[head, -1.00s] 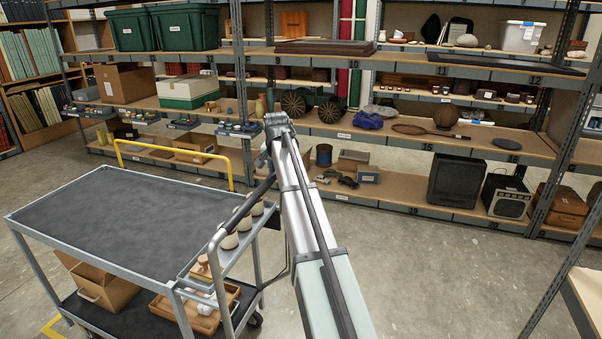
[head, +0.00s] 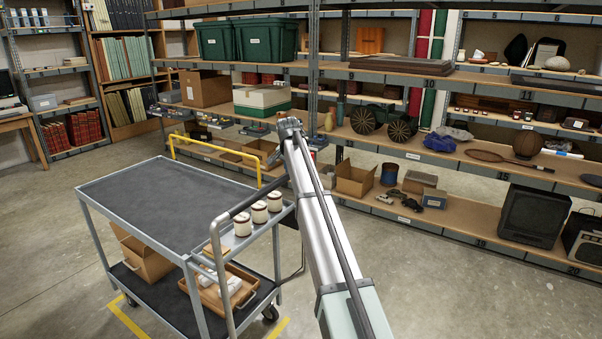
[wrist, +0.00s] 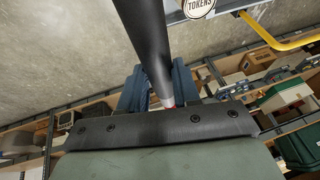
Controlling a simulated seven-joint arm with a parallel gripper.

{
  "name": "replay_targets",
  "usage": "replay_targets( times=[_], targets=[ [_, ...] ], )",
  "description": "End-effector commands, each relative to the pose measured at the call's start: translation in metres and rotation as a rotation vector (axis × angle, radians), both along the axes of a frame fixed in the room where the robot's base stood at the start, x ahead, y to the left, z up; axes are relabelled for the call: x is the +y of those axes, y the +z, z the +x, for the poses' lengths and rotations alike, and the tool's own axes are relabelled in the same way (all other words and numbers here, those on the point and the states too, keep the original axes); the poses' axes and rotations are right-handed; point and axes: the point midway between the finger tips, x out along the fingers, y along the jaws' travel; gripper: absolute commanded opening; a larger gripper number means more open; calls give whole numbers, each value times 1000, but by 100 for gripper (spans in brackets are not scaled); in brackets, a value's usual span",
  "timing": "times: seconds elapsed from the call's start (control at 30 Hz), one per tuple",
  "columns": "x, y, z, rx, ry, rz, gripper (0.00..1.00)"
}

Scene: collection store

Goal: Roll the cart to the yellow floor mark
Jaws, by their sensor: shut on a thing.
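The grey two-shelf cart (head: 165,205) stands upright at centre left. Its near handle (head: 242,207) runs up to the right behind my arm. In the wrist view, my gripper (wrist: 160,92) is shut on the dark handle bar (wrist: 147,40), which passes between its bluish fingers. In the head view my arm hides the grip.
Jars (head: 259,211) stand on the cart's handle-end tray. A carton (head: 147,258) and a wooden tray (head: 222,290) are on its lower shelf. Long storage shelving (head: 440,218) runs behind and right. Open floor lies left of the cart (head: 50,240).

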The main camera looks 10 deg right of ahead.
Motion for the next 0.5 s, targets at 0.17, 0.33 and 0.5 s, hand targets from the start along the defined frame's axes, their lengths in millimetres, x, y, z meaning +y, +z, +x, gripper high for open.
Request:
replay_targets(
  times=[0.17,0.33,0.5],
  targets=[
    [2,1,4,-2,-2,-4,0],
    [2,1,5,-2,-2,-3,0],
    [2,1,5,-3,-2,-4,34]
  ],
)
